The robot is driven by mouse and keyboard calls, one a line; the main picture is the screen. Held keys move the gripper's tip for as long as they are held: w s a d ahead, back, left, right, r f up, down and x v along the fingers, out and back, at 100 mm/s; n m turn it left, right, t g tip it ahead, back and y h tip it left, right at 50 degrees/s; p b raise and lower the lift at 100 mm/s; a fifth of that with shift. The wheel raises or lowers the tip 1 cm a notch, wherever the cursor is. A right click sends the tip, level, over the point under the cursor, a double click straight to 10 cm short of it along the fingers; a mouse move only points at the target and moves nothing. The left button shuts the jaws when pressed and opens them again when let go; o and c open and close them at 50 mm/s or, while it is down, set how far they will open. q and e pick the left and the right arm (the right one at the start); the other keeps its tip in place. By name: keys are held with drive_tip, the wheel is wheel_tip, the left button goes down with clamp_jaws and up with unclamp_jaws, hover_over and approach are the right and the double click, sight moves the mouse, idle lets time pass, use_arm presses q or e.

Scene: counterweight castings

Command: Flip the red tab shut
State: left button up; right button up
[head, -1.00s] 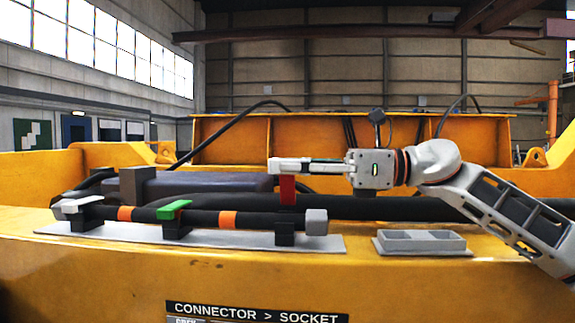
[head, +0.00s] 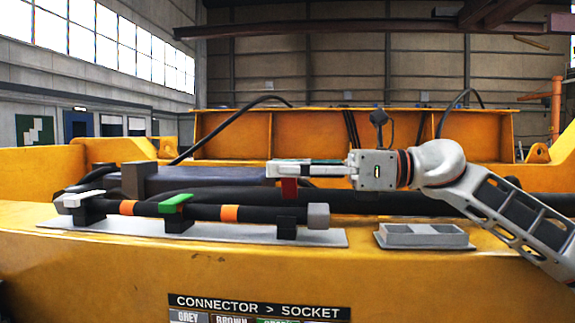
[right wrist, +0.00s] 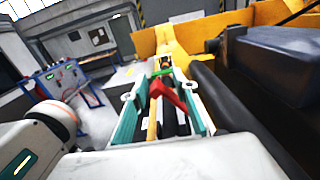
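The red tab (head: 289,189) stands up above the right-hand clamp of a black cable on a grey plate (head: 140,231). In the head view its upper end is hidden behind my right gripper (head: 271,169). In the right wrist view the red tab (right wrist: 168,94) rises at a slant between the two teal-lined fingers, which are apart. Whether either finger touches it, I cannot tell. The green tab (head: 176,203) lies over the middle clamp and a white tab (head: 82,198) over the left clamp. My left gripper is not in view.
A grey two-part tray (head: 424,236) sits right of the plate on the yellow casting (head: 90,280). A blue-grey box (head: 210,179) and thick black hoses lie behind the cable. A sign (head: 260,307) is on the front face.

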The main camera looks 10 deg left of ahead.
drive_tip(key=shift+s+r, duration=0.1)
drive_tip(key=shift+r, duration=0.1)
wheel_tip(320, 180, up, 10)
drive_tip(key=shift+f, duration=0.1)
idle(0.4)
